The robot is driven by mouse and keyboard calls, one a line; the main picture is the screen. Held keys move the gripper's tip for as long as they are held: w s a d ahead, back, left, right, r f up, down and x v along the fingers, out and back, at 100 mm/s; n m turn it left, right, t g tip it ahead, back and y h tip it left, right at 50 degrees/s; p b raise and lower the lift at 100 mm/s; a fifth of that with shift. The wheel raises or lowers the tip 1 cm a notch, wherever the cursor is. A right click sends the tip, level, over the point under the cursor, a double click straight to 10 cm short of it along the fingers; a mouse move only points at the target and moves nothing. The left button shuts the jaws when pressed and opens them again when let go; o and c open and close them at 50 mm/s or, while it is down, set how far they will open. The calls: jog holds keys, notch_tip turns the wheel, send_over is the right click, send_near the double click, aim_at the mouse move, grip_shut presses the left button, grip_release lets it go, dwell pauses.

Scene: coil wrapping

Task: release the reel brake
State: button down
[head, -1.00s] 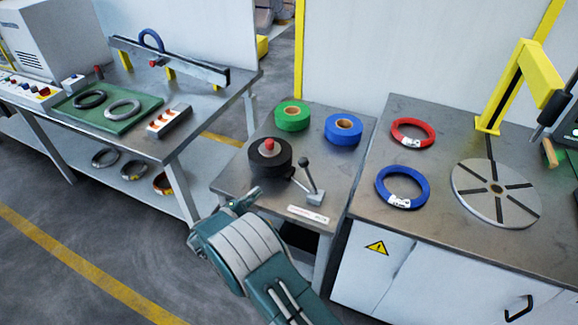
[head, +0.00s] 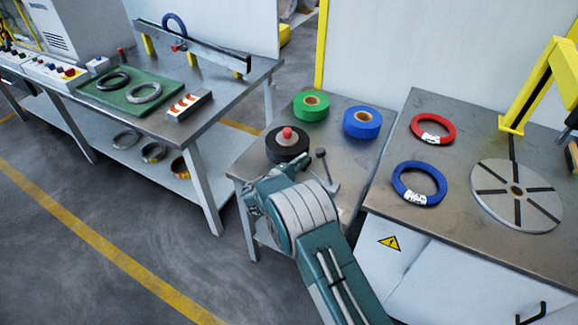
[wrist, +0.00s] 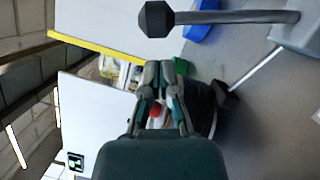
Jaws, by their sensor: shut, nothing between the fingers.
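The brake lever (head: 327,170) stands on the small table beside the black tape reel (head: 288,147), tilted a little left, with a dark knob on top. In the wrist view the lever (wrist: 240,17) runs across the top, its knob (wrist: 155,19) at the left end. A thin rod (wrist: 258,68) links its grey base (wrist: 302,28) to a dark block (wrist: 228,99) at the black reel (wrist: 203,105); I cannot tell if they touch. My gripper (wrist: 161,68) is shut and empty, apart from the lever in the picture.
Green (head: 312,106) and blue (head: 361,122) tape rolls lie behind the reel. A red ring coil (head: 417,123) and a blue one (head: 402,190) lie on the right bench, beside a slotted disc (head: 545,208). A left bench (head: 216,118) holds more coils.

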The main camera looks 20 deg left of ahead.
aim_at(319, 155)
jog(key=shift+w+d+r, duration=0.2)
jog(key=shift+w+d, duration=0.1)
jog(key=shift+d, duration=0.35)
jog(key=shift+d+r, duration=0.1)
jog(key=shift+d+r+m+g, duration=0.15)
jog(key=shift+d+m+g, duration=0.15)
jog(key=shift+m, duration=0.1)
jog(key=shift+d+r, duration=0.1)
jog(key=shift+s+d+r+m, duration=0.1)
jog(key=shift+d+r+m, duration=0.35)
jog(key=shift+d+m, duration=0.5)
jog(key=d+m+g+y, duration=0.1)
jog(key=d+m+g, duration=0.1)
jog(key=d+m, duration=0.4)
jog(key=shift+s+d+r, duration=0.2)
jog(key=shift+s+d, duration=0.15)
jog(key=shift+d, duration=1)
